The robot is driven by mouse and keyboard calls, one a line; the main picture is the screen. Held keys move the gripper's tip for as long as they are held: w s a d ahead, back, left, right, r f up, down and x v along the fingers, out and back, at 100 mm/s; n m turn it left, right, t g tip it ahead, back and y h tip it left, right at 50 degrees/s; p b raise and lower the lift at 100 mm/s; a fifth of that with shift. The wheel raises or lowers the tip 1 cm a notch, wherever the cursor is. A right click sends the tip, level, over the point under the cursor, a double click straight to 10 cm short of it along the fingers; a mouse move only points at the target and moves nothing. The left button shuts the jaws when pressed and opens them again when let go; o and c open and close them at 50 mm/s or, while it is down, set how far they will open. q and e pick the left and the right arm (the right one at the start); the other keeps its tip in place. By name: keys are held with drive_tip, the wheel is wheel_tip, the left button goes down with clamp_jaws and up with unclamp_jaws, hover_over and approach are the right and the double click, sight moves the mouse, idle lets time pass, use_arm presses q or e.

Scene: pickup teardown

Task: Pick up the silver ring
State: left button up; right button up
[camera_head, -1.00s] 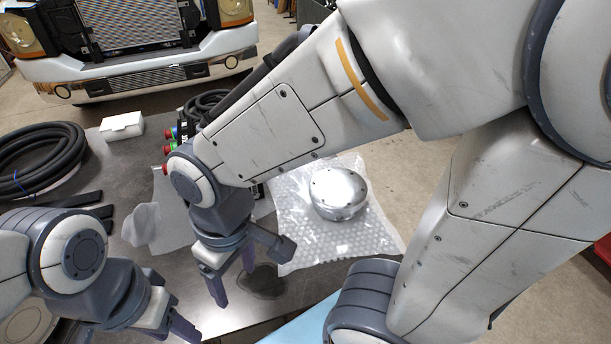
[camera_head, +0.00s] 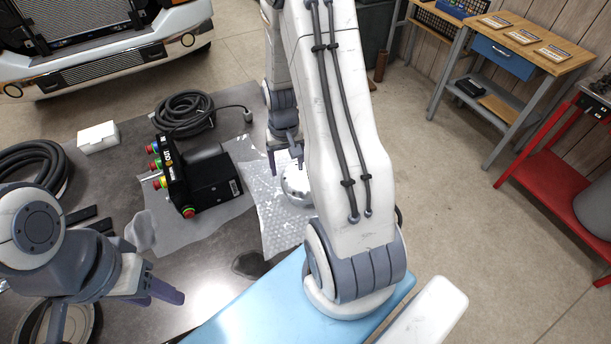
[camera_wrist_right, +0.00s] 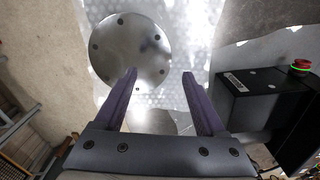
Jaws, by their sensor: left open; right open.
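A round silver part (camera_head: 295,190) with a ring of bolts lies on bubble wrap (camera_head: 270,205), partly hidden behind my right arm. No plainly open silver ring shows apart from it. In the right wrist view its flat bolted face (camera_wrist_right: 125,45) is beyond the fingers, toward the left one. A paler rounded shape (camera_wrist_right: 152,122) shows between the fingers; I cannot tell what it is. My right gripper (camera_head: 285,158) is open and empty beside the silver part; its spread fingers also show in the right wrist view (camera_wrist_right: 159,77). My left gripper (camera_head: 160,290) is open and empty at lower left.
A black control box (camera_head: 205,180) with coloured buttons stands left of the bubble wrap. A coiled black cable (camera_head: 185,112), a white box (camera_head: 98,137) and a black hose (camera_head: 30,165) lie on the table. A dark round patch (camera_head: 250,264) marks its front.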

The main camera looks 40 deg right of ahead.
sight(286, 183)
drive_tip(key=shift+f, duration=0.5)
drive_tip(key=f+p, duration=0.2)
drive_tip(key=f, duration=0.1)
drive_tip(key=shift+w+a+f, duration=0.2)
drive_tip(key=shift+f, duration=0.1)
drive_tip(key=shift+f+p, duration=0.3)
drive_tip(key=shift+f, duration=0.45)
clamp_jaws()
